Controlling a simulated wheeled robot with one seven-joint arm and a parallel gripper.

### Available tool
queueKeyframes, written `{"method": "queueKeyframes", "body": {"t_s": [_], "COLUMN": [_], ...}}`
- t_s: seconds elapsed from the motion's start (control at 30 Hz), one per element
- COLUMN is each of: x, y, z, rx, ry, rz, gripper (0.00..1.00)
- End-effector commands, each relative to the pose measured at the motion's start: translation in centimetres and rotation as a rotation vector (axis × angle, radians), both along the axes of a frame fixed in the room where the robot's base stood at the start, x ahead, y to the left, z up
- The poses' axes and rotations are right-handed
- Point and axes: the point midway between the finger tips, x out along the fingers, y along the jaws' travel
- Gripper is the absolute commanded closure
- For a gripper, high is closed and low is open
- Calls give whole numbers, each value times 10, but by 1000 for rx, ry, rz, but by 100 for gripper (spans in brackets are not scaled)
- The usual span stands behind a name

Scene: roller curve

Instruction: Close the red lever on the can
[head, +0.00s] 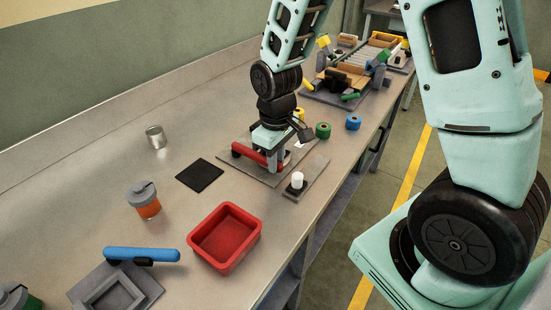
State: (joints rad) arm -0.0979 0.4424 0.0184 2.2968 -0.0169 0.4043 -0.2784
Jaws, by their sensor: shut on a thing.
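The red lever (245,154) is a bar lying low over a grey base plate (240,168) in the middle of the bench. My gripper (273,158) points down at the right part of this lever and is shut on it. The gripper hides the lever's right part and whatever lies directly beneath. A small silver can (156,138) stands apart, upright on the bench to the left. I cannot tell whether another can sits under the lever.
A black mat (200,174), a red tray (225,238), a grey-and-orange canister (144,200) and a blue-handled fixture (140,255) lie on the near side. A white cylinder (297,181) stands right of the gripper. Green (323,130) and blue (353,122) rolls stand beyond it.

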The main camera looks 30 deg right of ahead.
Motion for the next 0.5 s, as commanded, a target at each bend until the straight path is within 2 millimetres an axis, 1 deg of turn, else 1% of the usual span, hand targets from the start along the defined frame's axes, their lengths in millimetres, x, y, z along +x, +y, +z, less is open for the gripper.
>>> {"method": "queueKeyframes", "body": {"t_s": [0.07,0.1,0.17,0.2,0.5], "x": [2,2,2,2,1], "y": [-2,-2,-2,-2,-1], "z": [1,1,1,1,3], "rx": [-2,-2,-2,-2,-1], "ry": [-6,-6,-5,-5,-4], "rz": [2,1,1,1,0], "gripper": [100,79,63,60,60]}}
